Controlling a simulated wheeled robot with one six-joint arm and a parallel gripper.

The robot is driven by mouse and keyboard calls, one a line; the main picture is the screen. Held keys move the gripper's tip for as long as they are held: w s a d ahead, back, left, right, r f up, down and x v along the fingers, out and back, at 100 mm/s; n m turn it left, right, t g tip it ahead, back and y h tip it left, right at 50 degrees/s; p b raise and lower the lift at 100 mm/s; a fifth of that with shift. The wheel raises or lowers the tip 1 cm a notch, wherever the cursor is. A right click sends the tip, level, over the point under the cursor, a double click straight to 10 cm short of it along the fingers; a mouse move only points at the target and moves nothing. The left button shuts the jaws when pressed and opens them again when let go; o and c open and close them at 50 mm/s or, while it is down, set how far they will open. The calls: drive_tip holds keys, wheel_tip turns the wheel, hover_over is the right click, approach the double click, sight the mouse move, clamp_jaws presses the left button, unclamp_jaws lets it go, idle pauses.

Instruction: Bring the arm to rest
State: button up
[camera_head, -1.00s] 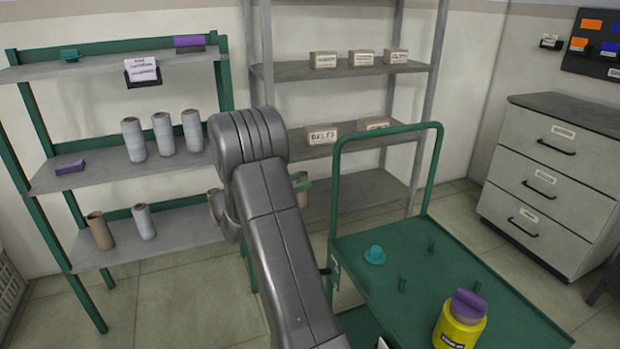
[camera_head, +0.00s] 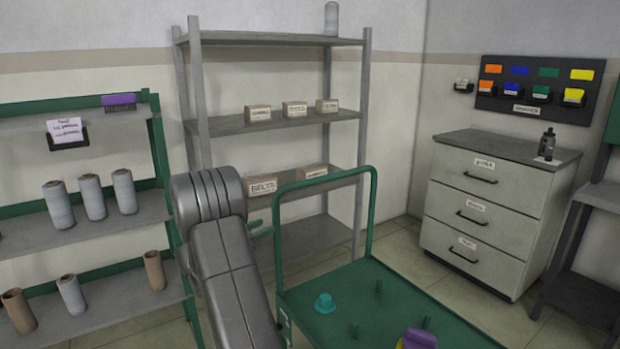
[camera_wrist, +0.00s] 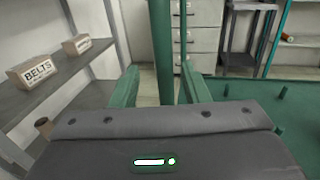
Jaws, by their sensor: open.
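My arm (camera_head: 225,265) rises from the bottom of the head view, bent at its thick grey joint. My gripper (camera_wrist: 159,71) shows in the wrist view as two green fingers spread apart. It is open, and nothing is seen held in it. The upright post of the cart's green handle (camera_wrist: 161,45) stands in line with the gap between the fingers; I cannot tell how far beyond them. In the head view the gripper is mostly hidden behind the arm.
A grey shelf (camera_head: 270,130) with labelled boxes is behind. A green rack (camera_head: 115,225) with spools is left. Drawers (camera_head: 490,210) stand back right.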

sight(275, 224)
drive_tip(key=x, duration=0.5)
drive_tip(key=shift+w+d, duration=0.15)
drive_tip(key=shift+d, duration=0.1)
drive_tip(key=shift+w, duration=0.1)
drive_tip(key=shift+s+d, duration=0.25)
drive_tip(key=shift+s, duration=0.2)
drive_tip(key=shift+w, duration=0.1)
